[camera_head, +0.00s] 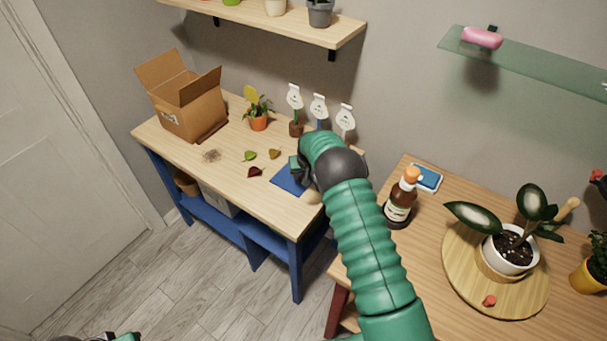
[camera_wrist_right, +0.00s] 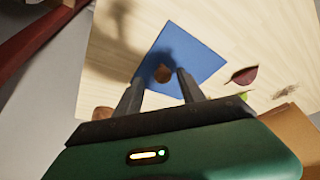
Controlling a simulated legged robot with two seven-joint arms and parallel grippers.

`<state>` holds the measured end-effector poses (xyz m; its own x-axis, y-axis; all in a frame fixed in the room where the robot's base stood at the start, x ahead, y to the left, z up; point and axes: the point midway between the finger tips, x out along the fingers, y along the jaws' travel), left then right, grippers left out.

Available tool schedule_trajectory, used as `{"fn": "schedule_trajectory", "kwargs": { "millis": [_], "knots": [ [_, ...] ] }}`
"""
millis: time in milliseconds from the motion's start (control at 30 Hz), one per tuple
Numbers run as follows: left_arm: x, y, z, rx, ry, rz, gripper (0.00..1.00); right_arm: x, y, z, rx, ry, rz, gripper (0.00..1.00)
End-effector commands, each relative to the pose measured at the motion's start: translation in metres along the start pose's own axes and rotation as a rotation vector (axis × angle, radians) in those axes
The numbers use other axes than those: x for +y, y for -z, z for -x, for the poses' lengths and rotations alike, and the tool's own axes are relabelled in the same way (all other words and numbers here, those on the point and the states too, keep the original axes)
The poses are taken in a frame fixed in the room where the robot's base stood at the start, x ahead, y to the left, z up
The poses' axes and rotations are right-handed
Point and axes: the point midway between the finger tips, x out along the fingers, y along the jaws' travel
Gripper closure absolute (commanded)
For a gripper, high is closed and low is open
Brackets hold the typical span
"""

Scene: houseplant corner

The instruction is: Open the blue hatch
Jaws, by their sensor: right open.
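The blue hatch is a flat blue square panel (camera_head: 289,180) in the wooden top of the left bench, near its right end. In the right wrist view the blue panel (camera_wrist_right: 196,50) lies flat, with a small round brown piece (camera_wrist_right: 162,73) on it that looks like a knob. My right gripper (camera_wrist_right: 160,77) is open above the panel, its fingers either side of the brown piece in the picture. Contact cannot be told. In the head view my right gripper (camera_head: 301,172) partly hides the panel. A green and black part of my left arm shows at the bottom left edge.
Leaves (camera_head: 255,172) and a brown clump lie left of the panel. An open cardboard box (camera_head: 187,101), a potted plant (camera_head: 258,121) and white plant labels (camera_head: 318,107) stand behind. A brown bottle (camera_head: 400,198) and potted plant (camera_head: 511,248) stand on the right table.

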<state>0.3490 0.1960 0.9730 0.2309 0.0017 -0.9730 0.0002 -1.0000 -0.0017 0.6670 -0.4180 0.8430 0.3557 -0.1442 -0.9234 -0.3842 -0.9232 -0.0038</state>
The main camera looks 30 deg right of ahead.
Motion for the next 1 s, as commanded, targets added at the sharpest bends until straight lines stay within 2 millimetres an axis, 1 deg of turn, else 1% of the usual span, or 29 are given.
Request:
{"fn": "schedule_trajectory", "kwargs": {
  "millis": [33, 133, 333, 367, 700, 1000],
  "knots": [
    [0.0001, 0.0001, 0.0001, 0.000, 0.000, 0.000, 0.64, -0.0014, -0.0005, -0.0050, -0.001, 0.000, 0.001, 0.53],
    [0.0002, 0.0002, 0.0001, 0.000, 0.000, -0.001, 0.64, -0.0026, 0.0000, -0.0088, 0.000, -0.001, 0.002, 0.53],
    [0.0001, 0.0003, 0.0000, 0.000, 0.000, 0.000, 0.64, -0.0046, -0.0001, -0.0067, 0.003, -0.002, 0.003, 0.53],
    [0.0000, 0.0003, 0.0000, 0.000, 0.000, 0.000, 0.64, -0.0045, -0.0001, -0.0066, 0.003, -0.002, 0.003, 0.56],
    [0.0000, 0.0003, 0.0000, 0.000, 0.000, 0.000, 0.64, -0.0034, -0.0004, -0.0089, 0.000, 0.001, 0.002, 1.00],
    [0.0001, 0.0002, -0.0003, 0.000, 0.000, 0.000, 0.64, -0.0027, -0.0007, -0.0105, -0.001, -0.001, 0.002, 1.00]
  ]
}}
